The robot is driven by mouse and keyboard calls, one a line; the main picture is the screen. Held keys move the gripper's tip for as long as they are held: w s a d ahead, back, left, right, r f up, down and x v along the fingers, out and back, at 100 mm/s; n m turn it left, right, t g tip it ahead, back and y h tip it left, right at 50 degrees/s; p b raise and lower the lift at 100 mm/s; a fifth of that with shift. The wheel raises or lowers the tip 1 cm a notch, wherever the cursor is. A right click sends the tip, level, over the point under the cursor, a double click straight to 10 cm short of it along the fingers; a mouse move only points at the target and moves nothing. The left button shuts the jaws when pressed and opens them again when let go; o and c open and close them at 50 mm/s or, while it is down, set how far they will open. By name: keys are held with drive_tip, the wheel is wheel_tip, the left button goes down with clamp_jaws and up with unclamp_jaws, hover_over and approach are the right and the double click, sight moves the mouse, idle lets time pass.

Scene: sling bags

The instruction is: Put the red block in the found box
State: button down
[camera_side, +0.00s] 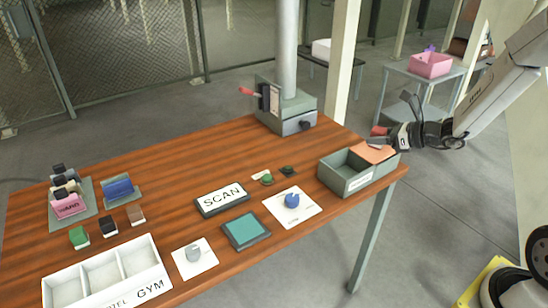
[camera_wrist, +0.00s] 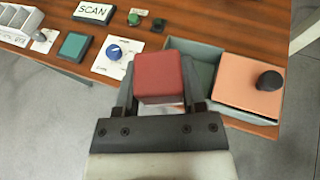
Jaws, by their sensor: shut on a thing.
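My gripper (camera_wrist: 158,95) is shut on the red block (camera_wrist: 160,78), which sits between its two fingers in the wrist view. In the side view the red block (camera_side: 379,131) shows at the tip of my gripper (camera_side: 390,137), above the back right of a grey-green box. This two-part box (camera_side: 345,182) stands at the right end of the table. Its left compartment is open, and an orange lid (camera_side: 372,152) with a dark knob covers the right one. In the wrist view the block overlaps the box's left side (camera_wrist: 172,47). The box's label is too small to read.
A SCAN sign (camera_side: 222,199), a teal pad (camera_side: 246,230) and a blue knob on a white card (camera_side: 292,201) lie left of the box. A grey device with a post (camera_side: 287,110) stands behind. A white sectioned tray (camera_side: 107,275) is at front left.

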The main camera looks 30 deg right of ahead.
drive_tip(key=w+d+f, duration=0.1)
drive_tip(key=w+f, duration=0.4)
drive_tip(key=shift+w+f, duration=0.2)
drive_tip(key=shift+f, duration=0.2)
drive_tip(key=shift+d+f, duration=0.1)
drive_tip(key=shift+w+f, duration=0.15)
drive_tip(key=shift+f, duration=0.75)
drive_tip(key=shift+w+f, duration=0.1)
drive_tip(key=shift+f, duration=0.75)
drive_tip(key=shift+f, duration=0.6)
drive_tip(key=shift+c, duration=0.8)
unclamp_jaws()
drive_tip(key=shift+r, duration=0.15)
